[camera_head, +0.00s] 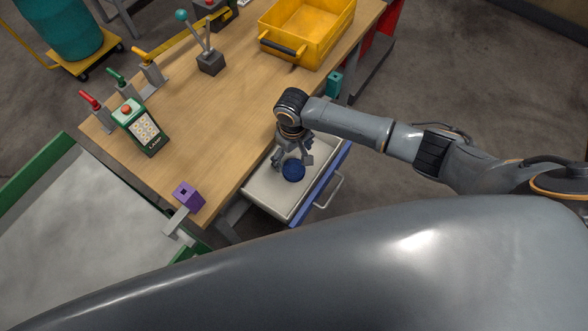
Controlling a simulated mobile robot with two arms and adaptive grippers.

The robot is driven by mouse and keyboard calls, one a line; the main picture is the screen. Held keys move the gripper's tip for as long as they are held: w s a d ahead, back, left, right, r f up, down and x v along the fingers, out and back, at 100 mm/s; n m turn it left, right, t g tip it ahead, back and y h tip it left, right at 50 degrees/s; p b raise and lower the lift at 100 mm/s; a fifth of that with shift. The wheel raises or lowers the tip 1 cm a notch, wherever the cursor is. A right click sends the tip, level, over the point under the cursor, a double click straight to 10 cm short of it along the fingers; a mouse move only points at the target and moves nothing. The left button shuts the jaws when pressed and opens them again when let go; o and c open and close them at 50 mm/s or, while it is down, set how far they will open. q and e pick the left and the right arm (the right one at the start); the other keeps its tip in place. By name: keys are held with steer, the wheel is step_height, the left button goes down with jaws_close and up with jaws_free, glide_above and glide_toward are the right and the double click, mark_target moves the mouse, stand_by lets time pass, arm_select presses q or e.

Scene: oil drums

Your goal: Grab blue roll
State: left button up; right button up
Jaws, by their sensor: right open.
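The blue roll (293,170) lies in an open drawer (286,207) with a pale inside and a blue front, under the right edge of the wooden workbench. My right gripper (292,163) points down over the drawer with its fingers open around or just above the blue roll. I cannot tell whether the fingers touch it. The gripper hides part of the roll's far side. My left gripper is not in view.
A teal drum (60,30) stands on a yellow dolly at top left. A green-edged platform (60,240) is at left.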

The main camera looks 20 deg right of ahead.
mark_target(295, 169)
steer(key=shift+s+d+f, duration=0.1)
steer(key=shift+s+f, duration=0.05)
steer(key=shift+f, duration=1.6)
steer(key=shift+s+d+f, duration=0.1)
steer(key=shift+s+f, duration=0.05)
steer(key=shift+f, duration=1.55)
steer(key=c, duration=1.3)
